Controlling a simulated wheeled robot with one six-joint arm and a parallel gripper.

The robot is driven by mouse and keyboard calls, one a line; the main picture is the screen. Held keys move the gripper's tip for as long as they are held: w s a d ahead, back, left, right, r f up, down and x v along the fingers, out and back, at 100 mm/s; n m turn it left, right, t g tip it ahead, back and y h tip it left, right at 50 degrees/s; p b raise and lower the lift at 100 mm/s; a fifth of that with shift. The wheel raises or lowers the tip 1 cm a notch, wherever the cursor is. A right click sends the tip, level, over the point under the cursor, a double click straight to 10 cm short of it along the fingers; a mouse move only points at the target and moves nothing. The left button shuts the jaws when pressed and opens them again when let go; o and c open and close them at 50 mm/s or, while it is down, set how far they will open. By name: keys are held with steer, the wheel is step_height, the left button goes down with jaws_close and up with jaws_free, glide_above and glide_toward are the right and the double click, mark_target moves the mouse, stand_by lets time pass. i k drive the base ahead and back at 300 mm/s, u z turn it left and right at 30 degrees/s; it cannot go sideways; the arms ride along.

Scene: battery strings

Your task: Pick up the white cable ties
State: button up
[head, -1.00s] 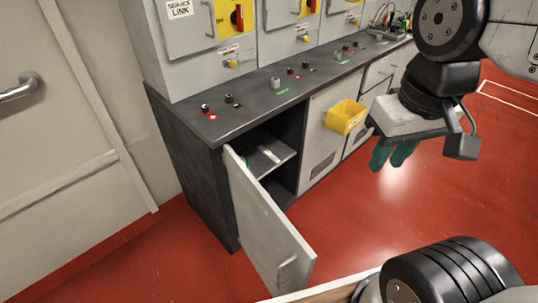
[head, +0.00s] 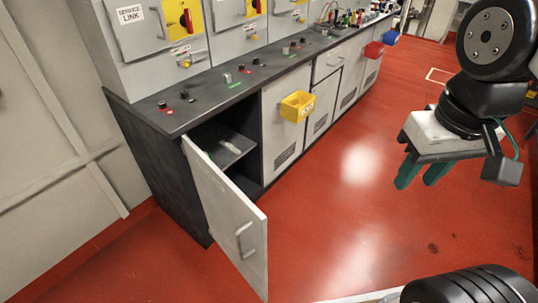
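A small pale item (head: 231,147) lies on the grey shelf inside the open cabinet (head: 240,160); it may be the white cable ties, but it is too small to tell. The cabinet door (head: 230,215) stands swung out and hides part of the inside. My gripper (head: 422,182) hangs above the red floor at the right, well away from the cabinet. Its two green fingers point down with a gap between them, and nothing shows in it.
A yellow bin (head: 297,107) hangs on the cabinet front, with a red bin (head: 373,50) and a blue bin (head: 390,38) farther back. Small parts line the dark worktop (head: 215,98). The red floor (head: 340,210) between cabinets and gripper is clear.

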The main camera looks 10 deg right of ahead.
mark_target(229, 146)
steer(key=z, duration=0.15)
steer(key=k, duration=0.55)
steer(key=z, duration=1.1)
steer(key=i, duration=2)
steer(key=u, duration=1.4)
steer(key=i, duration=0.75)
steer(key=u, duration=0.75)
